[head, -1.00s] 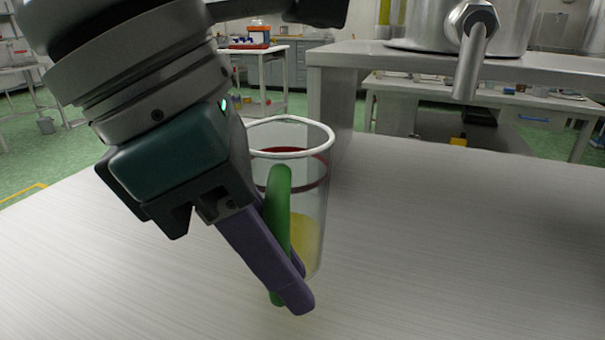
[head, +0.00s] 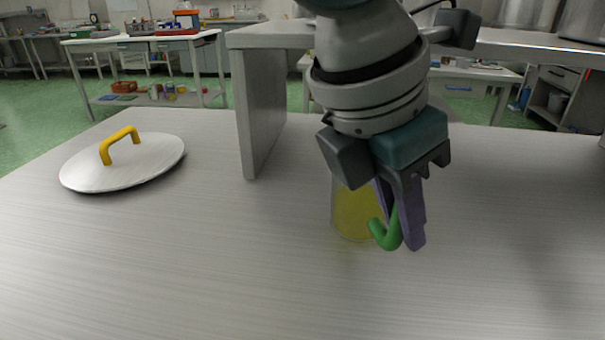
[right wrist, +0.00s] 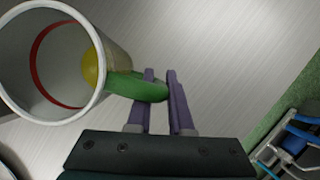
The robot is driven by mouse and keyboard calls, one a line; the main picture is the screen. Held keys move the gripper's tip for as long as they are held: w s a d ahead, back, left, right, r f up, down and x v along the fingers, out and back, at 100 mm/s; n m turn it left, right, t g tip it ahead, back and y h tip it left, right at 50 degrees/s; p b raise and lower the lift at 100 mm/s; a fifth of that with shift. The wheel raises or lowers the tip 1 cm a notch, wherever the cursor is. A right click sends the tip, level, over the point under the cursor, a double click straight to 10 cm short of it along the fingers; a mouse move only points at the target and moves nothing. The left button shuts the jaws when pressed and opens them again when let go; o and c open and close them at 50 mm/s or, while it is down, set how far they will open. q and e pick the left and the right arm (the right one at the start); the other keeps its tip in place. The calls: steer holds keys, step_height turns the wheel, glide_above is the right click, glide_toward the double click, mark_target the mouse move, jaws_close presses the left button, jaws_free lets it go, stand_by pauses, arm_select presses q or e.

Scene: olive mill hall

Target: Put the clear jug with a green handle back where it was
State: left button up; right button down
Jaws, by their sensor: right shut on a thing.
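The clear jug (head: 352,214) has a green handle (head: 386,236) and yellow at its lower part. It is in the middle of the head view, partly hidden behind my right gripper (head: 408,240). In the right wrist view the jug (right wrist: 45,62) shows its white rim and a red band, with the green handle (right wrist: 135,87) between the purple fingers. My right gripper is shut on the handle, its fingers pointing down. The jug looks upright, close above or on the pale worktop (head: 230,270); I cannot tell which. My left gripper is not in view.
A round lid (head: 150,165) with a yellow handle lies on the worktop at the left. A grey raised shelf (head: 262,120) with an upright side panel stands behind the jug. The worktop's front and right are clear.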

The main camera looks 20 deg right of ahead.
steer(key=shift+f, duration=0.5)
steer(key=c, duration=0.8)
jaws_free()
steer(key=shift+p+v, duration=1.15)
steer(key=shift+v, duration=4.95)
